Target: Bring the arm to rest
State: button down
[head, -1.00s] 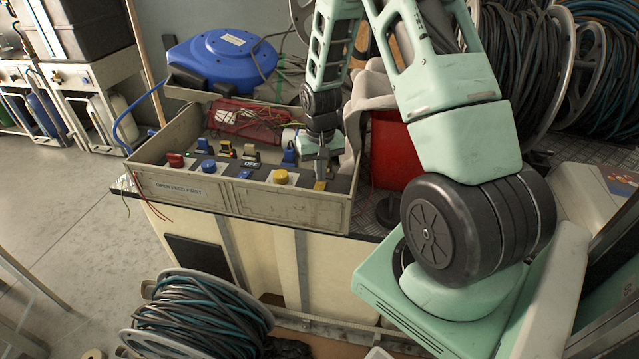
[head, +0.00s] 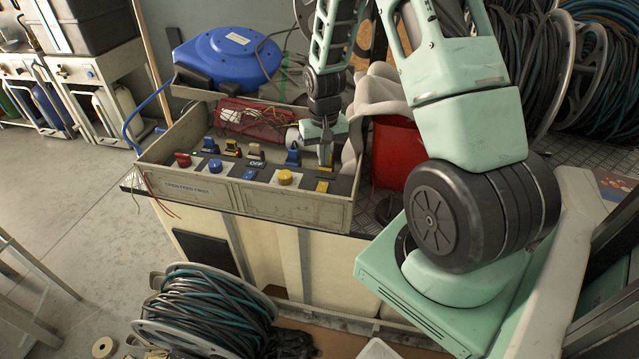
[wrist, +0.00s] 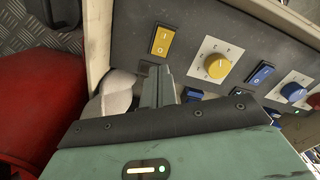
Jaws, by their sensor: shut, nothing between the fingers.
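My gripper (head: 325,156) is shut and empty. It points down over the right end of the grey control box (head: 200,187), above its switch panel. In the wrist view my gripper's fingers (wrist: 158,88) are together beside the yellow rocker switch (wrist: 162,41). That yellow switch (head: 322,186) also shows in the head view, just below and in front of the fingertips. A yellow knob (wrist: 217,65) and a blue rocker switch (wrist: 261,73) lie to its right. I cannot tell whether the fingertips touch the panel.
A red bucket (head: 392,150) with a pale cloth stands close right of the box. A blue hose reel (head: 229,55) sits behind it. Open floor (head: 85,225) lies to the left.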

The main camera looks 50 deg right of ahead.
jog(key=s+a+r+n, duration=0.1)
jog(key=a+r+n, duration=0.3)
jog(key=a, duration=0.7)
jog(key=s+a+r+n, duration=0.1)
jog(key=a+r+n, duration=0.1)
jog(key=a+r, duration=0.6)
jog(key=s+a+r+n, duration=0.3)
jog(key=s+a, duration=0.5)
jog(key=s, duration=0.1)
jog(key=s+a+r+n, duration=0.2)
jog(key=s+a+n, duration=0.2)
jog(key=s+a, duration=0.4)
jog(key=shift+s+a+r+y, duration=0.15)
jog(key=shift+s+r+y, duration=0.2)
jog(key=shift+s, duration=0.85)
